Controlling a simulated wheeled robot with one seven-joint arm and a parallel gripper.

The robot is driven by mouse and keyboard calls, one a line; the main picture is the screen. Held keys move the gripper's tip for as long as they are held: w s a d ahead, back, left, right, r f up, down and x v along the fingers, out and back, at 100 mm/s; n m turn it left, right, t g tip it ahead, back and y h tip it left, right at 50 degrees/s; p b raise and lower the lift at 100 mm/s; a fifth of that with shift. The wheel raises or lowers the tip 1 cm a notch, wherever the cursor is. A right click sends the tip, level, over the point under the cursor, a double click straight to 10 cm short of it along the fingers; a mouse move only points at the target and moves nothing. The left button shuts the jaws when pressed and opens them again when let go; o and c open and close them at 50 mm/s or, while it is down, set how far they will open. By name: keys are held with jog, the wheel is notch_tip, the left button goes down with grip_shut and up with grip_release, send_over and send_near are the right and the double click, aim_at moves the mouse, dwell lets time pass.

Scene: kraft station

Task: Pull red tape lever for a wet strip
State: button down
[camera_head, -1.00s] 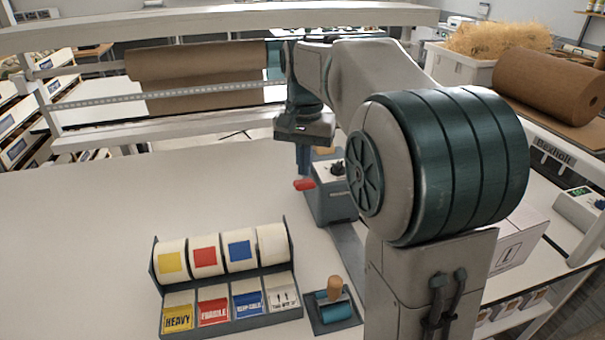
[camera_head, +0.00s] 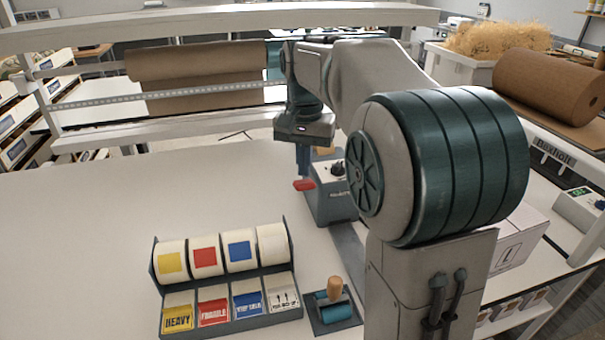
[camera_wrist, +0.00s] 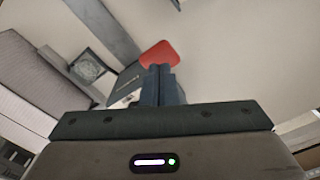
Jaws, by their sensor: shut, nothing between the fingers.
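The tape dispenser (camera_head: 327,205) is a grey-blue box with a dark knob on top, standing on the table partly behind my arm. Its red lever (camera_head: 304,184) sticks out from its left side. My gripper (camera_head: 303,174) points down with its fingers shut and empty, and its tips are at the lever. In the wrist view the red lever (camera_wrist: 160,54) shows just beyond the shut fingertips (camera_wrist: 160,70), which overlap part of it. I cannot tell whether they touch. No paper strip shows clearly at the dispenser.
A label rack (camera_head: 230,316) with several rolls stands at the front. A small roller with a wooden handle (camera_head: 333,290) sits on a dark plate beside it. A white carton (camera_head: 520,242) is right of my arm. The table's left side is clear.

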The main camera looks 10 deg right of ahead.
aim_at(304, 182)
jog(key=shift+f, duration=0.15)
dwell(0.3)
jog(key=shift+f+b, duration=1.45)
jog(key=shift+f, duration=0.7)
jog(key=shift+f+b, duration=1.45)
jog(key=shift+f, duration=0.8)
